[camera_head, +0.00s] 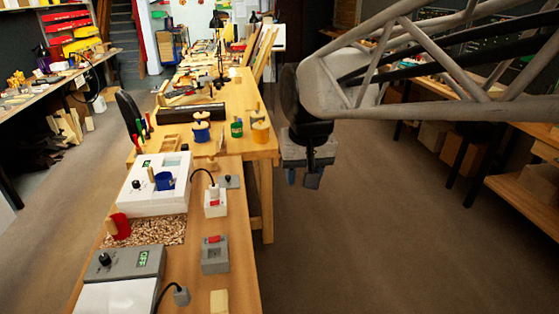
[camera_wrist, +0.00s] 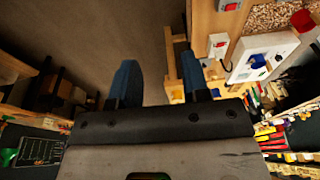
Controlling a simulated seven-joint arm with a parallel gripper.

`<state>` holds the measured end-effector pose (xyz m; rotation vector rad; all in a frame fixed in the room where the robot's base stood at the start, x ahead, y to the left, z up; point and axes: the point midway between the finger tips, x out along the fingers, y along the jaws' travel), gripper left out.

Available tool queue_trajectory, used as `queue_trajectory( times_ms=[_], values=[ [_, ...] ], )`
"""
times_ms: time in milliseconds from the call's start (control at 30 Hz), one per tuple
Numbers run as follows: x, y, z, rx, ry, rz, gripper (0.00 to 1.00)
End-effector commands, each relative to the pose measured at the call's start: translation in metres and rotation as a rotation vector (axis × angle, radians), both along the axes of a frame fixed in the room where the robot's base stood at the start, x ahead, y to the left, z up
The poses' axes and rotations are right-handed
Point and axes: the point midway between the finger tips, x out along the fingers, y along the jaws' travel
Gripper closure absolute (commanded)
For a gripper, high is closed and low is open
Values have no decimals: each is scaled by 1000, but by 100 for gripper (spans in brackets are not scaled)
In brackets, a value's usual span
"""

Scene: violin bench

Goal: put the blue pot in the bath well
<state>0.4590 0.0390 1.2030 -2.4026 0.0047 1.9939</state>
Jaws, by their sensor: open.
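The white bath (camera_head: 145,197) is a box with a dial and a green display, standing on the near bench. A blue open-topped cup (camera_head: 165,181) shows at its top; I cannot tell how deep it sits in the well. It also shows in the wrist view (camera_wrist: 257,61). A second blue pot (camera_head: 201,132), with a pale top, stands farther back on the bench. My gripper (camera_head: 302,178) is open and empty, above the floor to the right of the bench, apart from both. Its two blue-grey fingers (camera_wrist: 158,78) are spread in the wrist view.
A green pot (camera_head: 236,128) and a yellow pot (camera_head: 260,131) stand near the second blue pot. Corded switch boxes (camera_head: 215,202) (camera_head: 215,256) line the bench's right side. A grey heater-like box (camera_head: 122,262) is at the front. Open floor (camera_head: 375,235) lies right.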

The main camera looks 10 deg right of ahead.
Motion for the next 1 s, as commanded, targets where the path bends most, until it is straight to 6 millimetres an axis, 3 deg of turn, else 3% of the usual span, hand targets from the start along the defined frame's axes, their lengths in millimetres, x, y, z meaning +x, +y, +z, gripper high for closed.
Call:
queue_trajectory(
  times_ms=[300, 500, 700, 1000],
  values=[
    [-81, -27, -31, -9, -27, -6, 57],
    [-121, -38, -51, -16, -40, -7, 57],
    [-141, -43, -63, -19, -47, -7, 57],
    [-144, -43, -65, -20, -47, -6, 57]
  ],
)
